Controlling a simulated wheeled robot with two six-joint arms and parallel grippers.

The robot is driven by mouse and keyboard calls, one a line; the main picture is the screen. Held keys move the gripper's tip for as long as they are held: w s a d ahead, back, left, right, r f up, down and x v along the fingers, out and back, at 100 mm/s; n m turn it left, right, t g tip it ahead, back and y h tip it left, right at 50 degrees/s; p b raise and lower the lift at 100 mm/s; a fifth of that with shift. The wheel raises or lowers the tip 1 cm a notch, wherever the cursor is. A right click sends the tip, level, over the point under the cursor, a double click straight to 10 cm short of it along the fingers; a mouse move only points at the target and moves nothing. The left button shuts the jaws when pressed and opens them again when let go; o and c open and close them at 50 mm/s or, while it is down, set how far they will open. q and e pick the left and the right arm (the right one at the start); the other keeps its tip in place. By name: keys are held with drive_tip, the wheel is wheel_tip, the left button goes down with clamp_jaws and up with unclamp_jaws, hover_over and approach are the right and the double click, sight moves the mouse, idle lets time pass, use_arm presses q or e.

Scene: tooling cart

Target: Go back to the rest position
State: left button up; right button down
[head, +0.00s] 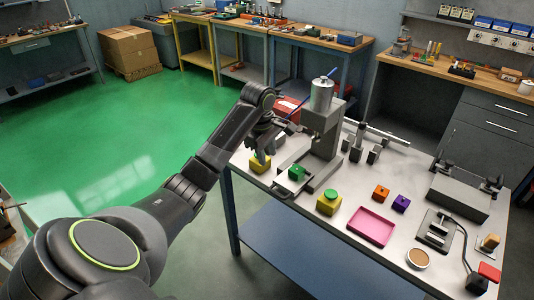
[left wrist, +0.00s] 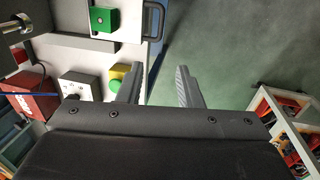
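My left arm reaches in from the left in the head view. Its gripper (head: 262,135) is over the left end of the cart top, beside the grey press (head: 322,130). In the left wrist view the two fingers (left wrist: 160,86) are spread apart with nothing between them, and the floor shows beyond. A yellow block (head: 260,163) sits below the gripper on the cart; part of it shows beside one finger in the left wrist view (left wrist: 119,71). A green block (head: 296,173) rests on the press's front plate. My right gripper is in neither view.
A red box (head: 287,108) is behind the press. Green floor (head: 110,150) is open at left.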

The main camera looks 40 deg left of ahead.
use_arm(q)
drive_tip(key=shift+f, duration=0.1)
idle(0.3)
drive_tip(key=s+f+m+b, duration=0.15)
drive_tip(key=s+f, duration=0.35)
drive_tip(key=f, duration=0.8)
drive_tip(key=s+a+f+m+y, duration=0.1)
drive_tip(key=s+f+m, duration=0.25)
drive_tip(key=f, duration=0.95)
drive_tip(key=s+f+m+b, duration=0.1)
drive_tip(key=s+f, duration=0.4)
drive_tip(key=f, duration=0.7)
drive_tip(key=s+d+f+m, duration=0.2)
drive_tip(key=s+f+m, duration=0.1)
drive_tip(key=s+f, duration=0.6)
drive_tip(key=s+d+f+m, duration=0.25)
drive_tip(key=s+f, duration=0.45)
drive_tip(key=s, duration=0.4)
drive_tip(key=s+d+f+m, duration=0.2)
drive_tip(key=s+d, duration=0.1)
drive_tip(key=s, duration=0.5)
drive_tip(key=s+d+f+m+b, duration=0.1)
drive_tip(key=s+d+f+m, duration=0.2)
drive_tip(key=s, duration=0.6)
drive_tip(key=shift+s+g, duration=0.2)
drive_tip(key=shift+g, duration=0.2)
